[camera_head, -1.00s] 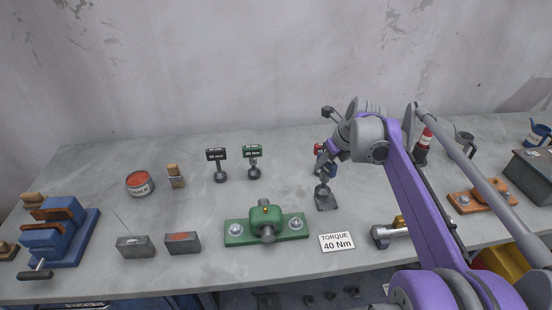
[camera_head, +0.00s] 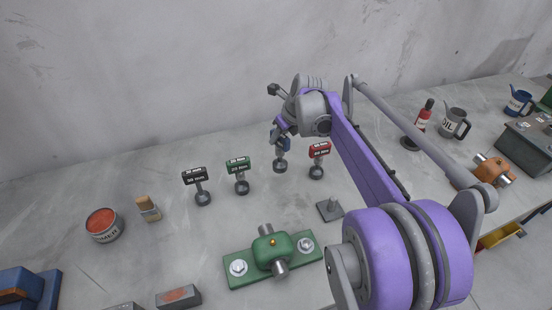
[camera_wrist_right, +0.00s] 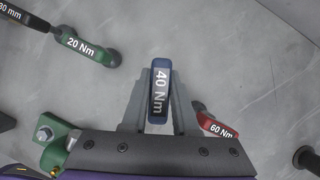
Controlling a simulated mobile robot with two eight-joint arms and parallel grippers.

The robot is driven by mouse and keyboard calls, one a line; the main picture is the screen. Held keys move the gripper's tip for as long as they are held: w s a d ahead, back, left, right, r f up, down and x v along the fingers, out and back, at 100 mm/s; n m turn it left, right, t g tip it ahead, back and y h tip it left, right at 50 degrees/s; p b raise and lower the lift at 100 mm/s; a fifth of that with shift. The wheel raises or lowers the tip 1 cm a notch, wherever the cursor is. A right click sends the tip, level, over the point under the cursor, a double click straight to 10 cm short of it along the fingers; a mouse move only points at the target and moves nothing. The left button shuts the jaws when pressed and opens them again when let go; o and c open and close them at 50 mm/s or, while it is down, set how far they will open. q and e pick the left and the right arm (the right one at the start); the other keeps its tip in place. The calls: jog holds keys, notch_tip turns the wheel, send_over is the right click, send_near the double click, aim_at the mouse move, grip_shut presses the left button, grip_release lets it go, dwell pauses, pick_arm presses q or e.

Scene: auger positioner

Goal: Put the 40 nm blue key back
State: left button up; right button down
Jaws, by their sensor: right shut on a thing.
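The blue 40 Nm key (camera_head: 286,145) is held by its labelled head in my right gripper (camera_head: 281,131). In the right wrist view the blue head (camera_wrist_right: 160,80) sits between the two grey fingers. Its round foot (camera_head: 280,166) hangs down between the green 20 Nm key (camera_head: 237,165) and the red 60 Nm key (camera_head: 319,151). I cannot tell whether the foot touches the bench. The red key also shows close to the right finger in the wrist view (camera_wrist_right: 217,125). My left gripper is not in view.
A black key (camera_head: 195,176) stands left of the green one. A grey square plate with a peg (camera_head: 330,209) lies in front of the red key. A green bearing block on its base (camera_head: 273,250) is nearer. Bare bench lies behind the keys.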

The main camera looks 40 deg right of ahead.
aim_at(278, 151)
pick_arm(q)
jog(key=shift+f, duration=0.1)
pick_arm(e)
jog(key=shift+f, duration=3.15)
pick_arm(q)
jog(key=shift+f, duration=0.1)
pick_arm(e)
jog(key=c, duration=0.7)
grip_release()
jog(key=shift+f, duration=0.1)
jog(key=shift+r, duration=0.25)
jog(key=v, duration=1.1)
jog(key=shift+s+r, duration=0.15)
jog(key=shift+r, duration=0.2)
